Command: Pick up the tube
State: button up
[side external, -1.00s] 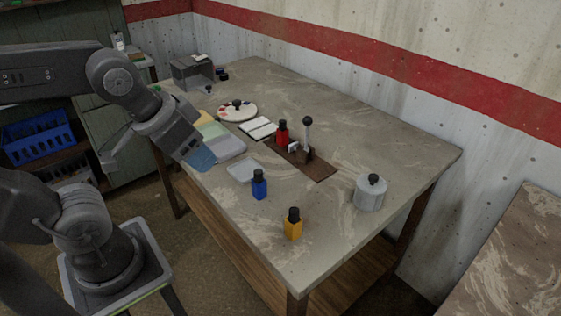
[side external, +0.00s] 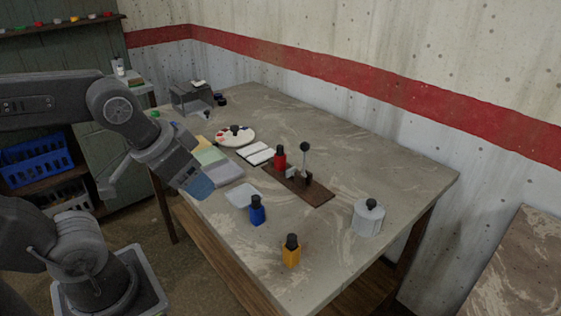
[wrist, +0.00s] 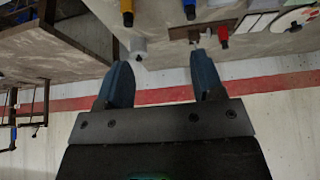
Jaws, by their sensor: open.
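The tube (side external: 304,163) appears to be the thin pale upright piece with a round black top. It stands at a small holder on a dark brown rail (side external: 319,195) in the middle of the table. My gripper (side external: 198,188) has blue fingers and is over the table's left edge, well left of the tube and apart from it. In the wrist view my gripper (wrist: 162,72) is open with nothing between its fingers. The rail (wrist: 180,33) shows near the top there; the tube is too small to make out clearly.
A red bottle (side external: 280,158) stands close left of the tube. A blue bottle (side external: 257,212), a yellow bottle (side external: 291,253) and a grey lidded pot (side external: 368,220) stand nearer the front. The table's far right is clear.

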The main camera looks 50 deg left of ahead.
jog(key=shift+r, duration=0.1)
jog(key=w+a+r+m+g+y, duration=0.15)
jog(key=w+r+m, duration=0.25)
jog(key=w, duration=0.4)
jog(key=m+g+y, duration=0.3)
jog(key=m+g, duration=0.1)
jog(key=m, duration=1)
send_over(282, 151)
jog(key=d, duration=0.4)
notch_tip(282, 151, down, 12)
jog(key=r, duration=0.1)
jog(key=x, duration=1.4)
jog(key=shift+d+f, duration=0.1)
jog(key=shift+d, duration=0.2)
jog(key=shift+c, duration=0.3)
jog(key=c, duration=0.8)
